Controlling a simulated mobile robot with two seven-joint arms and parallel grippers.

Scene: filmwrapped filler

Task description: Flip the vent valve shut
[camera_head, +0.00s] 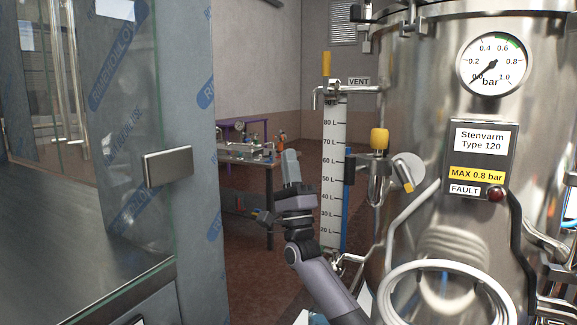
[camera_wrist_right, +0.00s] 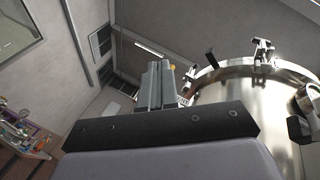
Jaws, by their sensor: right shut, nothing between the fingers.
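The vent valve shows in the head view as an upright yellow handle (camera_head: 326,64) on a thin metal pipe beside the VENT label (camera_head: 358,81), at the tank's upper left. My right gripper (camera_head: 290,155) points upward, lower and to the left of that handle. It is shut and empty, apart from the handle in the picture. In the right wrist view the closed fingers (camera_wrist_right: 154,85) stand in the middle, with a small yellow piece (camera_wrist_right: 172,67) just right of their tips; it may be the handle. My left gripper is not in view.
The steel tank (camera_head: 430,110) fills the right, with a pressure gauge (camera_head: 493,64) reading near zero and a red fault lamp (camera_head: 495,194). A level scale (camera_head: 333,170) and another yellow-topped valve (camera_head: 380,139) stand near my arm. A film-wrapped glass cabinet (camera_head: 190,120) fills the left.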

